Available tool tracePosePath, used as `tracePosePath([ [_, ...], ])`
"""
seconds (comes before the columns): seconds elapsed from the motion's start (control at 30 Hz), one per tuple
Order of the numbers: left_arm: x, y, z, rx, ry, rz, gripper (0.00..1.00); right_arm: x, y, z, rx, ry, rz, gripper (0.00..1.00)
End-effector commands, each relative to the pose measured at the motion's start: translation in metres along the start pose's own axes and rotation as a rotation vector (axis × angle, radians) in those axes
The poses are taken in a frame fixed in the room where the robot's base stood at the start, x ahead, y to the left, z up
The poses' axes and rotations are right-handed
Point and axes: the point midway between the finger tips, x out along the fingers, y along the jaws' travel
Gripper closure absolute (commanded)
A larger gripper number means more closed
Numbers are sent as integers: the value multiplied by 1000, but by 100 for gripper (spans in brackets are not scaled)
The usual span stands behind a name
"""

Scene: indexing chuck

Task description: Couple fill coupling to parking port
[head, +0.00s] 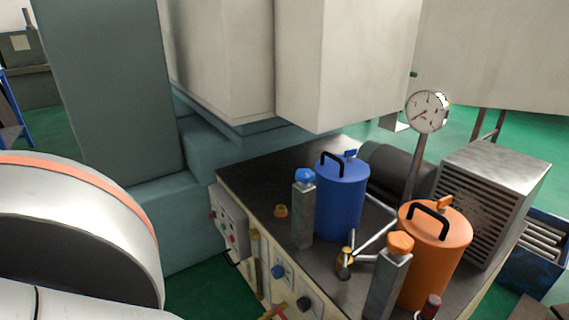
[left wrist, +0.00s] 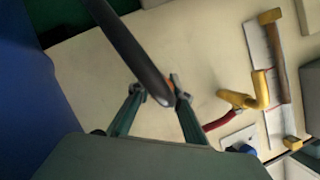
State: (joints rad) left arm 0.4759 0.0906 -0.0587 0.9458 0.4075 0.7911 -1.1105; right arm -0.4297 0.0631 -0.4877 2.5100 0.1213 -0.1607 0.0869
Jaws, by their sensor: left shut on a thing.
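In the left wrist view my left gripper (left wrist: 160,91) is shut on a long dark, hose-like piece (left wrist: 128,45) with a bit of orange at the fingertips. A yellow elbow-shaped part (left wrist: 258,92) with a red hose (left wrist: 220,120) lies to the right, apart from the gripper. I cannot identify the parking port. In the head view a brass fitting (head: 345,260) sits where silver pipes meet on the bench. Neither gripper shows in the head view.
The dark bench (head: 260,180) carries a blue canister (head: 341,200), an orange canister (head: 433,250), blue- and orange-topped posts, a dial gauge (head: 428,112) and a finned box (head: 490,200). Pale machine housings hang behind it. My white arm link fills the left. Green floor is open at the front.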

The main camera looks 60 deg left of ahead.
Motion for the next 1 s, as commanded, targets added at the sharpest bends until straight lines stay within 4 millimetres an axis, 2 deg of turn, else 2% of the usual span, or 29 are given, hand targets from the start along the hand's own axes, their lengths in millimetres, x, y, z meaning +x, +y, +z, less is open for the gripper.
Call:
tracePosePath([
  [0.27, 6, 0, -3, -1, 0, 0, 100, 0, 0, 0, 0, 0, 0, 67],
  [0.3, 6, 0, -2, 0, -1, 0, 76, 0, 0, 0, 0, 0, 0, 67],
  [0.37, 6, 0, -2, 0, -1, 0, 61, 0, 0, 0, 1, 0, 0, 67],
  [0.77, 2, 1, -2, -1, -1, 1, 61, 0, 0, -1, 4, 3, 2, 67],
  [1.0, -31, 0, -1, -1, -3, 1, 61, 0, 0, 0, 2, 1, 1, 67],
])
